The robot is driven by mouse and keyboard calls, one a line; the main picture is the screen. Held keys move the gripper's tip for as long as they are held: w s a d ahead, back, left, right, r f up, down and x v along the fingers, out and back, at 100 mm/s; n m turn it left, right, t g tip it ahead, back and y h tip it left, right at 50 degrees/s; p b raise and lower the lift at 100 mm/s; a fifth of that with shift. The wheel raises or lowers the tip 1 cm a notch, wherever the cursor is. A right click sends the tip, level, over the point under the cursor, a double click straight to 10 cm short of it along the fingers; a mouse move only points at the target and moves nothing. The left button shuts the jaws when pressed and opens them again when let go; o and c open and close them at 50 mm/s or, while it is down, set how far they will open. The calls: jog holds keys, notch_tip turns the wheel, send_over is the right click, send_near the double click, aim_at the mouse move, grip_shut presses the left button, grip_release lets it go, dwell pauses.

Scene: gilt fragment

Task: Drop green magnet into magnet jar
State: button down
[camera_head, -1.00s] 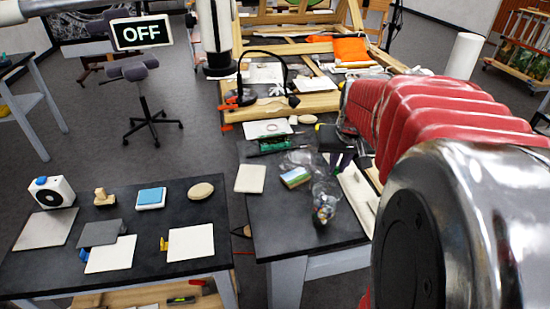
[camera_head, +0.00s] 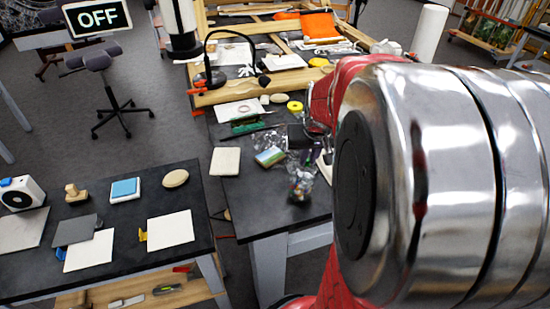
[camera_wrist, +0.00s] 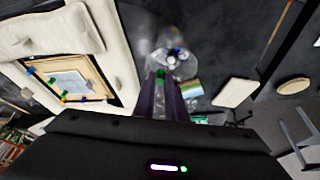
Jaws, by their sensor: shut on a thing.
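The green magnet (camera_wrist: 160,74) is between the tips of my gripper (camera_wrist: 160,82) in the wrist view. The dark purple fingers are shut on it. The clear magnet jar (camera_wrist: 187,68) is just beyond the fingertips, with several coloured pieces inside. The magnet overlaps the near side of the jar in this view; I cannot tell its height over the rim. In the head view the jar (camera_head: 300,187) stands near the front of the dark table, and my gripper (camera_head: 299,140) shows small and dark behind it, partly hidden by my arm.
A painted block (camera_head: 270,156) and white tile (camera_head: 225,161) lie left of the jar. A white framed board (camera_wrist: 72,30) with several coloured magnets is at left in the wrist view. A black lamp (camera_head: 212,75) stands farther back. A gap separates the left table (camera_head: 150,265).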

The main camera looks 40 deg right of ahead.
jog(key=c, duration=1.7)
grip_release()
jog(key=v, duration=1.3)
jog(key=shift+s+r, duration=0.15)
jog(key=shift+r, duration=0.2)
jog(key=s+a+f+n, duration=0.1)
jog(key=a+n, duration=0.1)
jog(key=a, duration=0.6)
jog(key=s+a+f+n+t+y, duration=0.1)
jog(key=s+a+f+n, duration=0.1)
jog(key=a, duration=0.6)
jog(key=s+a+f+n+y, duration=0.1)
jog(key=s+a+f+n, duration=0.1)
jog(key=a, duration=0.6)
jog(key=shift+s+a+t, duration=0.1)
jog(key=shift+a+t, duration=0.05)
jog(key=shift+t, duration=0.25)
